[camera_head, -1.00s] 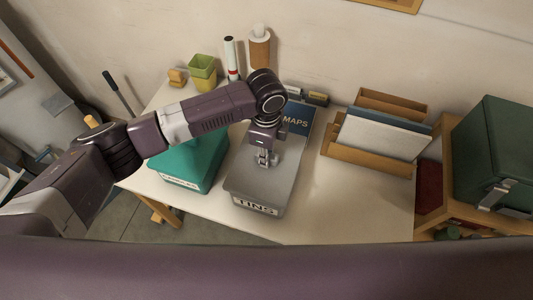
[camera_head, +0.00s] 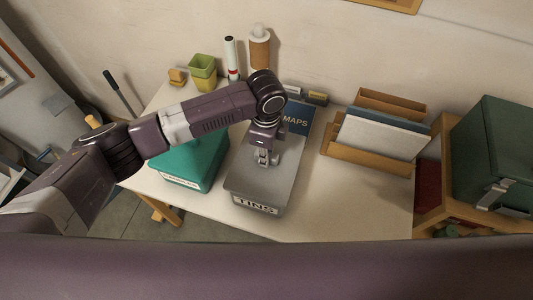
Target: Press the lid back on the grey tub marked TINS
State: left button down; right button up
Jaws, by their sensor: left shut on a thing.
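The grey tub (camera_head: 256,209) marked TINS stands on the white table, its label facing the front edge. Its grey lid (camera_head: 256,185) lies over the top; from this angle I cannot tell whether it is seated all round. My left gripper (camera_head: 263,161) points down at the lid's far half, its fingers together at a small part on the lid that they mostly hide. My arm also covers part of the lid's back left. My right gripper is not in view.
A teal tub (camera_head: 190,163) stands close on the left. A blue MAPS box (camera_head: 297,118) is right behind the grey tub. A wooden file rack (camera_head: 372,155) stands to the right. The table (camera_head: 320,210) is bare at front right. A green case (camera_head: 497,155) sits far right.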

pick_arm(q)
jog(key=shift+p, duration=0.3)
jog(key=shift+f+b, duration=0.75)
jog(key=shift+f, duration=0.55)
jog(key=c, duration=1.7)
grip_release()
notch_tip(320, 180, up, 12)
jog(key=shift+r, duration=0.1)
